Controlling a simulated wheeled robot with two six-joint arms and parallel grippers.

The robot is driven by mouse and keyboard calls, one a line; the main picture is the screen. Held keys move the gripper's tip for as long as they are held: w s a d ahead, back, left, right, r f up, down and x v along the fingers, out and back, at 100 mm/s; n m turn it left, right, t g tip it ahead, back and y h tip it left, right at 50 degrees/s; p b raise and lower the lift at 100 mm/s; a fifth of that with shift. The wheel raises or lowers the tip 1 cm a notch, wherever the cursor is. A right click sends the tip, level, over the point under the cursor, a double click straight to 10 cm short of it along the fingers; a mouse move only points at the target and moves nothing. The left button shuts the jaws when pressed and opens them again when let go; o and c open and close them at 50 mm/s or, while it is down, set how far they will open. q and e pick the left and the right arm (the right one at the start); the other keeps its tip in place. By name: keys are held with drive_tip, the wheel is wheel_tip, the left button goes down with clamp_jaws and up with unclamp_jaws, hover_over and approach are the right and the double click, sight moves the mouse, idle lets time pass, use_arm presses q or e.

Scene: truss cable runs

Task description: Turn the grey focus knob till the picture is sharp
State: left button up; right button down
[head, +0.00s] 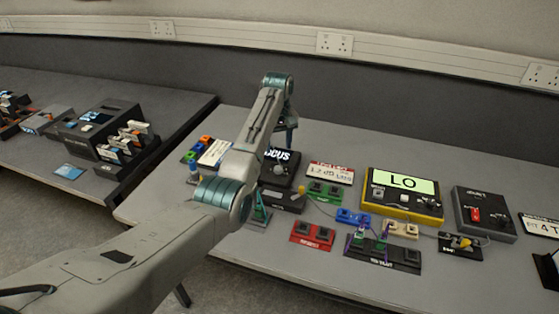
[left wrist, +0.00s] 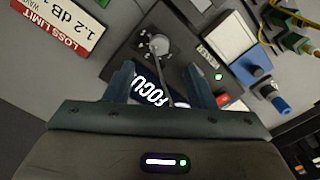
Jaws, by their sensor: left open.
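The grey focus knob (left wrist: 157,45) sits on top of the black focus box (left wrist: 125,48), and a thin pointer or rod runs from near it toward my gripper. My left gripper (left wrist: 161,82) is open, its two dark fingers apart over the box's FOCUS lettering, with the knob just beyond the fingertips and nothing visibly gripped. In the head view the focus box (head: 294,172) is partly hidden by my left arm, and my left gripper (head: 286,140) hangs above it. No sharp or blurred picture can be made out. My right gripper is not in view.
A loss-limit card (head: 330,173) lies right of the focus box. A yellow meter (head: 372,203) reading LO and a grey box with a red switch (head: 485,214) stand further right. Red (head: 312,235), green and blue blocks with a cable crowd the front.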

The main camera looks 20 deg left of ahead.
sight(279, 168)
use_arm(q)
drive_tip(key=shift+s+f, duration=0.15)
drive_tip(key=shift+f, duration=0.65)
drive_tip(key=f, duration=0.2)
drive_tip(key=f+p, duration=0.1)
drive_tip(key=shift+w+f, duration=0.2)
drive_tip(key=shift+f, duration=0.15)
wheel_tip(279, 168, down, 4)
drive_tip(key=shift+r, duration=0.2)
drive_tip(key=shift+f, duration=0.1)
drive_tip(key=shift+c, duration=0.9)
drive_tip(key=c, duration=0.8)
drive_tip(key=shift+p, duration=0.35)
drive_tip(key=m+p, duration=0.2)
drive_tip(key=m, duration=0.1)
drive_tip(key=shift+r, duration=0.2)
drive_tip(key=shift+m+p, duration=0.5)
drive_tip(key=shift+m, duration=0.6)
drive_tip(key=shift+w+m+p, duration=0.1)
drive_tip(key=shift+m+p, duration=0.3)
drive_tip(key=shift+m, duration=1)
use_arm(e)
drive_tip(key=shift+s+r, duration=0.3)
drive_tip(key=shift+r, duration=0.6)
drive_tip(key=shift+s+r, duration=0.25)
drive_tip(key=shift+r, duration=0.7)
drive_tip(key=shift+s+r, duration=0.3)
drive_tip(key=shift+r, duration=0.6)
